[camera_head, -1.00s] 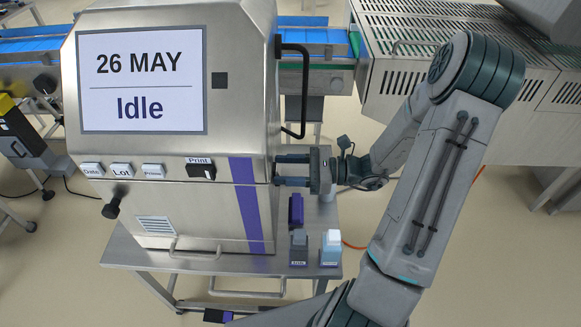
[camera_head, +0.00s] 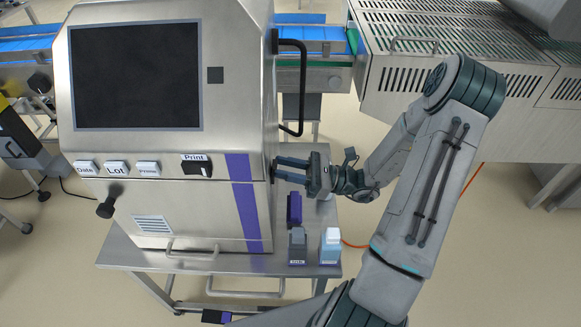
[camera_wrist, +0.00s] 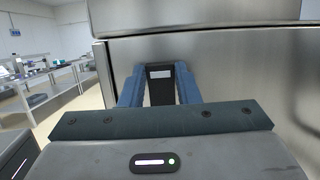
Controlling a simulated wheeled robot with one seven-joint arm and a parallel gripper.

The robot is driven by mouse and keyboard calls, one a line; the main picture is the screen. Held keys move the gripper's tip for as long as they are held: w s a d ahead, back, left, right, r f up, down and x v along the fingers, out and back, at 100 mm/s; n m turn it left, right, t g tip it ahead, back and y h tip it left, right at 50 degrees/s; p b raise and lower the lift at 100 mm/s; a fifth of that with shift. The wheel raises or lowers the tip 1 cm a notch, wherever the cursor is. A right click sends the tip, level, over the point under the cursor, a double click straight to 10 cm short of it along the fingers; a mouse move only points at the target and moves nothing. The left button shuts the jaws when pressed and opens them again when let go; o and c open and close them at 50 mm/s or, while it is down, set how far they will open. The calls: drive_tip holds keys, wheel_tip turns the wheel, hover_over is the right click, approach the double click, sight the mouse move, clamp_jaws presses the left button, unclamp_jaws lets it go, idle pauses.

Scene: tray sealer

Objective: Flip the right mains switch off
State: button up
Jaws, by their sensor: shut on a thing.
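The tray sealer (camera_head: 160,215) is a steel cabinet with a screen (camera_head: 137,75) on its front. The screen is dark. The right mains switch (camera_wrist: 160,85) shows in the wrist view as a black piece with a white label on the steel side wall, between the two blue-grey fingers. My gripper (camera_head: 277,169) is at the right side wall of the machine, and it also shows in the wrist view (camera_wrist: 158,68). It is shut on the switch. In the head view the switch is mostly hidden by the fingers and the cabinet edge.
A black bar handle (camera_head: 303,85) stands out from the side wall above my gripper. Below it, a purple item (camera_head: 294,209) and two small bottles, one grey (camera_head: 298,246) and one blue and white (camera_head: 330,247), stand on the steel table. A slotted steel housing (camera_head: 450,100) lies at the right.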

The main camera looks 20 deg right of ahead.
drive_tip(key=shift+s, duration=0.15)
drive_tip(key=o, duration=1)
drive_tip(key=shift+s, duration=0.1)
drive_tip(key=b+v, duration=0.3)
drive_tip(key=v, duration=1)
drive_tip(key=shift+d+f, duration=0.1)
drive_tip(key=shift+d, duration=0.25)
drive_tip(key=shift+a, duration=0.15)
drive_tip(key=s+a+r+n+g+h, duration=0.2)
drive_tip(key=s+a+n+g+h, duration=0.3)
drive_tip(key=n+h, duration=0.3)
drive_tip(key=s+a+r+n+g+h, duration=0.3)
drive_tip(key=s+a+n+g+h, duration=0.15)
drive_tip(key=a+n+h, duration=0.25)
wheel_tip(320, 180, up, 5)
drive_tip(key=n+t+h, duration=0.5)
drive_tip(key=n+t, duration=0.1)
drive_tip(key=shift+s+d+n, duration=0.1)
drive_tip(key=shift+n, duration=0.2)
